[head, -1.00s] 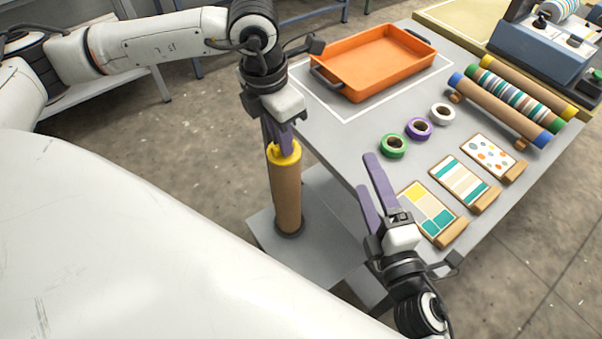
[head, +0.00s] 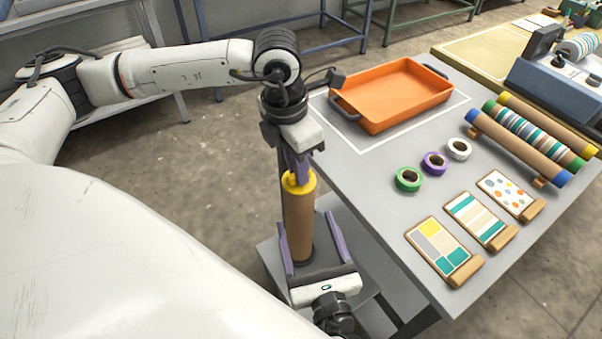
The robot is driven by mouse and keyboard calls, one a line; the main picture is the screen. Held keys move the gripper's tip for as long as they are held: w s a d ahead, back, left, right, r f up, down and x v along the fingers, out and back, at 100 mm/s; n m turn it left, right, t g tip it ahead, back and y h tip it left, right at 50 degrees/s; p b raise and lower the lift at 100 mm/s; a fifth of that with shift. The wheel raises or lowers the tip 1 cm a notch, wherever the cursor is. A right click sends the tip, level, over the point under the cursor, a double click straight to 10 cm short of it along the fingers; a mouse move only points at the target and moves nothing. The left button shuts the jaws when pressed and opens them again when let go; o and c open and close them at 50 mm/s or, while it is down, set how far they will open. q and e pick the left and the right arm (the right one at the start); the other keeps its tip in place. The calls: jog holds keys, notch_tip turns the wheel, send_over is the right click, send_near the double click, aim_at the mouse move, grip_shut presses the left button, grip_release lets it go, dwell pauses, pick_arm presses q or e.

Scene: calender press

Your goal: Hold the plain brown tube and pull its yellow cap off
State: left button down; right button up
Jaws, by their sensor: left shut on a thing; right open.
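My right gripper (head: 309,226) is open, low in front of the tube. Its purple fingers point up, one on each side of the tube in the picture. I see a gap on the right side; contact on the left is unclear.
The grey table (head: 370,190) stands to the right. It holds an orange tray (head: 400,88), several tape rolls (head: 433,163), pattern cards (head: 440,248) and a rack of long tubes (head: 515,145). The table's near edge is close to my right gripper. Floor left of the tube is clear.

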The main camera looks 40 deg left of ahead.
aim_at(298, 200)
jog(key=x, duration=0.8)
jog(key=c, duration=1)
